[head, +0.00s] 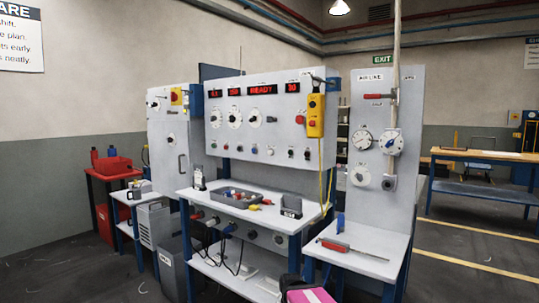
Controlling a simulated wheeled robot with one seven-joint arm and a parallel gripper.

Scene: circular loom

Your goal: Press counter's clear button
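A grey control panel (262,128) stands at the centre, above a white work shelf. Red digital displays run along its top, one reading READY (262,89) and one at the right seeming to read 30 (292,87). Below them are dials and a row of small knobs and buttons (270,151), including a red button (299,119). Labels are too small to read, so I cannot tell which part is the counter or its clear button.
A yellow pendant control (316,115) hangs at the panel's right. A grey tray (234,199) of coloured parts lies on the shelf. A right-hand table (362,252) holds a red-handled tool (337,246). A pink-and-black object (310,295) is at the bottom edge. Floor at lower left is open.

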